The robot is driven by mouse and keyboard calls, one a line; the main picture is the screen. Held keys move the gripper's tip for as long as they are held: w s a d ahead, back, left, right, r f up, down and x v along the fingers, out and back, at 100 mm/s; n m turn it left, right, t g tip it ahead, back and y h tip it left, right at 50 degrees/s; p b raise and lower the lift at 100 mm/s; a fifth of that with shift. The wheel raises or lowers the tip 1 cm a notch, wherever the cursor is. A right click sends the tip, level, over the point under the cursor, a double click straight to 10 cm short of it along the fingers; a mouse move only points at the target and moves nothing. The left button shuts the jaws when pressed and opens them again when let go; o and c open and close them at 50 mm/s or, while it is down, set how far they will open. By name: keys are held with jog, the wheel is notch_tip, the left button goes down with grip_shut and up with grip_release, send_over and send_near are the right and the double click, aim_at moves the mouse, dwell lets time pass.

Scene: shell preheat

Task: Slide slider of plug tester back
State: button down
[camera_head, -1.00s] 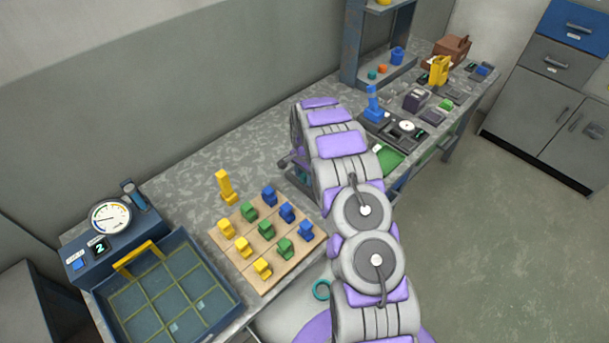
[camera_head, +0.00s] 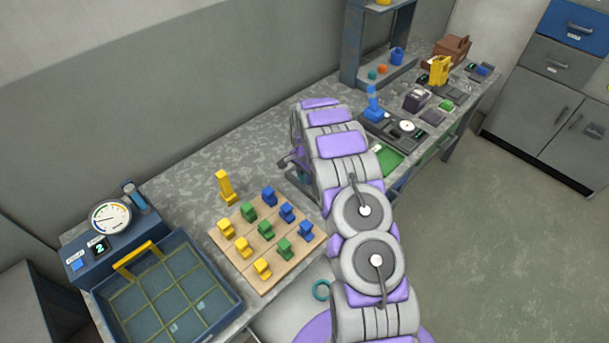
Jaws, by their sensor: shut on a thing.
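My arm runs up the middle of the view and hides most of my gripper (camera_head: 290,164); only a small part shows at the arm's left edge, low over the bench. It is shut on what appears to be the slider of the plug tester. The slider itself is hidden. A dark-edged device (camera_head: 298,182), probably the plug tester, shows in part under my gripper, with a bit of teal beside it. The rest is behind my arm, so I cannot tell how far back the slider stands.
A wooden board (camera_head: 283,262) with several yellow, green and blue plugs lies left of my arm. A blue gridded tray (camera_head: 215,278) and gauge box (camera_head: 110,218) are at left. A gauge device (camera_head: 398,128) stands farther right.

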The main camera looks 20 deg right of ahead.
aim_at(295, 174)
jog(key=shift+w, duration=0.1)
jog(key=shift+w+a, duration=0.3)
jog(key=shift+w, duration=0.4)
jog(key=shift+w+a, duration=0.3)
jog(key=shift+w, duration=0.35)
jog(key=shift+w+a, duration=0.3)
jog(key=shift+w, duration=0.4)
jog(key=shift+w+r, duration=0.15)
jog(key=c, duration=0.9)
grip_release()
jog(key=shift+w, duration=0.1)
jog(key=shift+a, duration=0.1)
notch_tip(295, 174, up, 17)
jog(key=shift+p, duration=0.75)
